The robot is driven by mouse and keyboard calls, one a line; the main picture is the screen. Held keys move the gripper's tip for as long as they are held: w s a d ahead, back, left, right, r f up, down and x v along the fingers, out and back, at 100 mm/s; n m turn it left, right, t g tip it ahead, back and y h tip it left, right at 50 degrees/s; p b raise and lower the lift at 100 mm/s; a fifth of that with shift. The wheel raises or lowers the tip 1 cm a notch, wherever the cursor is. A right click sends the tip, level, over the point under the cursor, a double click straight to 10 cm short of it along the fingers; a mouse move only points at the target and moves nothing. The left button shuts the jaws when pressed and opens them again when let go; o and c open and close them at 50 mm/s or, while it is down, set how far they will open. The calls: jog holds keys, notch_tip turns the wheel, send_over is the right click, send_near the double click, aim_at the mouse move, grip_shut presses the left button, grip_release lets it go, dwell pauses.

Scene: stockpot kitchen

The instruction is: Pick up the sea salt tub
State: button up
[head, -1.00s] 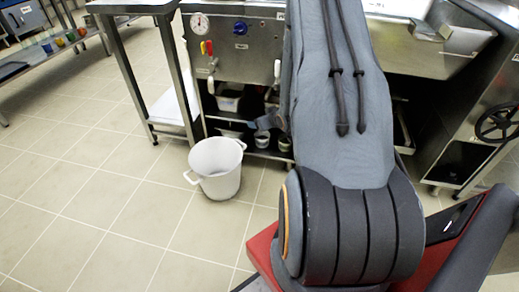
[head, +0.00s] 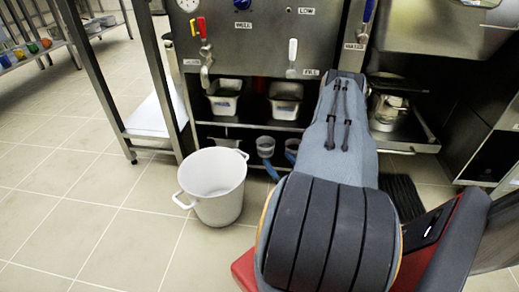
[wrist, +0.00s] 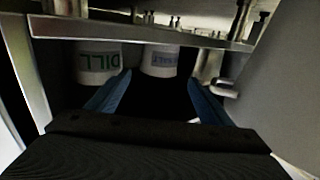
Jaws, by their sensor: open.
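My gripper (wrist: 160,79) is open in the wrist view, its two blue fingers apart with nothing between them. Ahead, under a metal shelf edge, a white tub (wrist: 160,62) with small bluish lettering lies in line with the gap between the fingers. The lettering is too blurred to read, so I cannot confirm that it is the sea salt tub. A white tub marked DILL (wrist: 98,65) stands to its left, beyond the left finger. In the head view small tubs (head: 265,147) show on the low shelf, partly hidden by my arm.
A white two-handled pot (head: 212,188) stands on the tiled floor before the steel unit. Two labelled bins, one left (head: 225,101) and one right (head: 286,97), sit on the shelf above the tubs. A steel table leg (head: 99,80) stands at left. Floor at left is clear.

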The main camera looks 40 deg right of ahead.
aim_at(270, 150)
jog(key=b+x, duration=0.3)
jog(key=x, duration=0.3)
jog(key=shift+w+d+f, duration=0.1)
jog(key=shift+w+d, duration=0.15)
jog(key=shift+w, duration=0.1)
jog(key=b+x, duration=0.2)
jog(key=x, duration=0.3)
jog(key=shift+w+b, duration=0.35)
jog(key=shift+b, duration=0.05)
jog(key=shift+c, duration=0.3)
jog(key=c, duration=0.9)
jog(key=shift+s, duration=0.1)
